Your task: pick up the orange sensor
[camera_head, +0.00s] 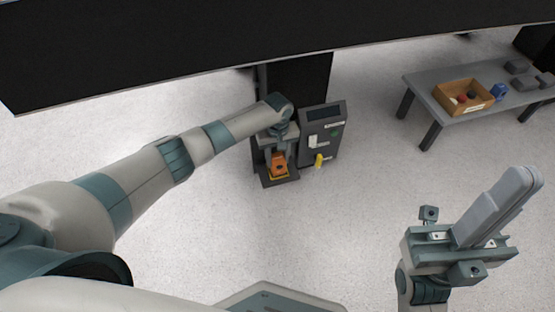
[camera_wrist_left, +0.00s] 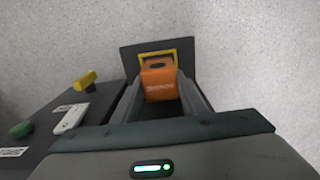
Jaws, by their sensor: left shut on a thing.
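The orange sensor (camera_head: 279,163) is a small block at the front of the dark interferometer stand, low at the picture's middle. In the left wrist view the orange sensor (camera_wrist_left: 158,84) sits between my two fingers, by a yellow frame (camera_wrist_left: 158,55) on the dark stand. My left gripper (camera_wrist_left: 160,92) is shut on it. In the head view my left gripper (camera_head: 282,146) reaches down over the stand, and its fingers are partly hidden. My right gripper (camera_head: 500,205) is far to the right, with its fingers together and empty.
A dark control box (camera_head: 320,135) with a yellow knob (camera_head: 319,160) stands right beside the sensor's stand. A grey table (camera_head: 452,122) with a wooden crate (camera_head: 440,92) and a blue object (camera_head: 499,92) is at the back right. Open floor lies in front.

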